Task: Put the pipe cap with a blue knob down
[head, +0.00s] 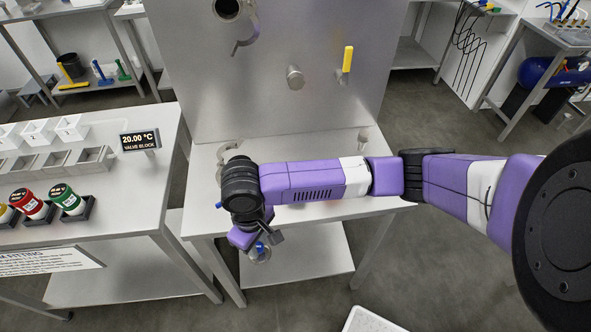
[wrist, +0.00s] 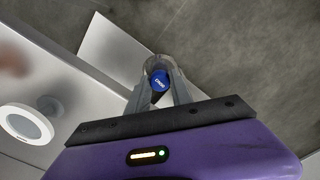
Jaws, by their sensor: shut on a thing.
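The pipe cap with a blue knob (head: 260,248) is in my gripper (head: 266,240), in front of the front edge of the middle table in the head view. In the wrist view the blue knob (wrist: 160,81) shows between the two grey fingers of my gripper (wrist: 159,88), which are shut on it. Below the cap I see a lower shelf and the floor.
The middle table (head: 205,215) stands before a steel panel (head: 310,100) with an open pipe, a round fitting and a yellow handle (head: 347,58). The left table (head: 120,200) holds trays, red and green jars and a display (head: 140,140). A white tray (head: 370,320) is at the bottom.

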